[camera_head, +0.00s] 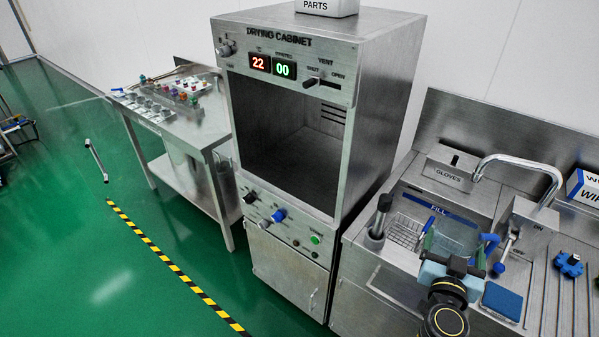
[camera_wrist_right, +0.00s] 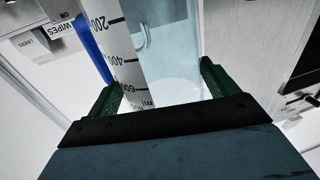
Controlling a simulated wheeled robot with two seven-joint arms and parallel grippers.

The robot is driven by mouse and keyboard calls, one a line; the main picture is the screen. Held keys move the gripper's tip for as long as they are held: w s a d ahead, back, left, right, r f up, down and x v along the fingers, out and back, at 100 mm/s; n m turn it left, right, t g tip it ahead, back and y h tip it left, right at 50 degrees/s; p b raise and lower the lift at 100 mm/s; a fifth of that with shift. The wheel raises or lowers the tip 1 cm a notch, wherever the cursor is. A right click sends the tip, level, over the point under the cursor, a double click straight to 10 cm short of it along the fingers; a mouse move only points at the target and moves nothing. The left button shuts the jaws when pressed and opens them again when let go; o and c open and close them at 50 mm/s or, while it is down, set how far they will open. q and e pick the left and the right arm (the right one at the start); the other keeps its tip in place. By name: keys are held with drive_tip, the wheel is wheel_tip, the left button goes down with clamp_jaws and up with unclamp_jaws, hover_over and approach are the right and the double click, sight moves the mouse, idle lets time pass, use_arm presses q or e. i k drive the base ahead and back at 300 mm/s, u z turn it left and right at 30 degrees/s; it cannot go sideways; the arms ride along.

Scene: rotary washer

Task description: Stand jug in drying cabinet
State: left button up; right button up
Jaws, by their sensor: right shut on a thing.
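My right gripper (camera_head: 452,248) is at the wash station at the right of the head view. It is shut on the clear jug (camera_head: 456,231), which has a blue handle (camera_head: 490,245). In the right wrist view the green fingers of the gripper (camera_wrist_right: 162,85) lie on both sides of the jug (camera_wrist_right: 172,50), and its 200, 400 and 600 marks show. The drying cabinet (camera_head: 372,100) stands left of the wash station. Its upper chamber (camera_head: 285,140) is open at the front and looks empty. My left gripper is out of view.
A curved tap (camera_head: 520,160) rises behind the jug.

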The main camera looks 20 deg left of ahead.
sight(328, 167)
drive_tip(key=z, duration=0.55)
drive_tip(key=k, duration=0.15)
drive_tip(key=u, duration=1.55)
drive_tip(key=i, duration=1.7)
drive_tip(key=z, duration=0.6)
